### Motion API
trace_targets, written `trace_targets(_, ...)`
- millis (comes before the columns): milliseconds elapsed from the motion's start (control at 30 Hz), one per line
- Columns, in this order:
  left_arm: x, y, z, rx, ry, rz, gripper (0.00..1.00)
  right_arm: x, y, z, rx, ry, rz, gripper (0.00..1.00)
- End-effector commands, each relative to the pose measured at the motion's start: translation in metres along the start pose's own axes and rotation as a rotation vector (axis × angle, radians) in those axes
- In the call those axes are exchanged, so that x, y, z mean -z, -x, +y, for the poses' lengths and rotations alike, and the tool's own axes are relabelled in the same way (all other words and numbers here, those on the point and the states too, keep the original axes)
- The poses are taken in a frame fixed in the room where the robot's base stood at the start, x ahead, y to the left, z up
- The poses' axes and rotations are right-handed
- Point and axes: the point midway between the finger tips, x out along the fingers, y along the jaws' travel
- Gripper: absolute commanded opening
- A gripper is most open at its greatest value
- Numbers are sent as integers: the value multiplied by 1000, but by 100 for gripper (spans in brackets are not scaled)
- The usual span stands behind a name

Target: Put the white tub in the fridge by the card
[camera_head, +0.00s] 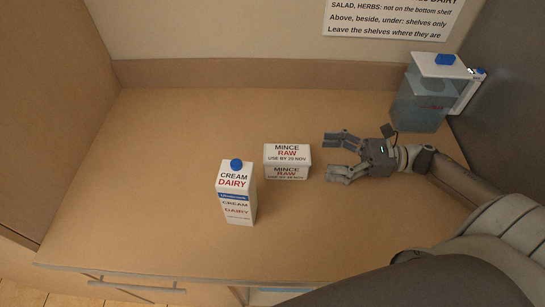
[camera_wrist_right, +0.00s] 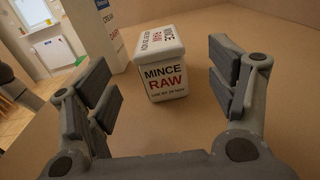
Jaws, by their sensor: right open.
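The white tub (camera_head: 287,172), marked MINCE RAW with a use-by date, stands on the wooden counter near its middle. My right gripper (camera_head: 338,157) is open and empty just right of the tub, its fingers pointing at it with a gap between. In the right wrist view the tub (camera_wrist_right: 165,80) sits ahead, between the two spread fingers and beyond their tips. The card (camera_head: 395,20) is on the back wall, its top cut off by the frame. It reads that salad and herbs are not for the bottom shelf. No fridge shows. My left gripper is out of view.
A cream carton (camera_head: 237,195) with a blue cap stands left of the tub and nearer the front, close to it. A clear jug (camera_head: 420,98) with a white lid stands at the back right, behind my right arm. The counter's left part is clear.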

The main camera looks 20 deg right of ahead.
Motion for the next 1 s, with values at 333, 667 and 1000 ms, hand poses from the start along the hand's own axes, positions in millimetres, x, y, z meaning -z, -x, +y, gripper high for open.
trace_targets(333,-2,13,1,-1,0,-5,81,-3,-34,2,-18,28,0,79)
trace_targets(667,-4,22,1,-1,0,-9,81,-2,-59,2,-17,26,1,79)
trace_targets(1000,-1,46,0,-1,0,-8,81,-2,-99,1,-16,25,1,79)
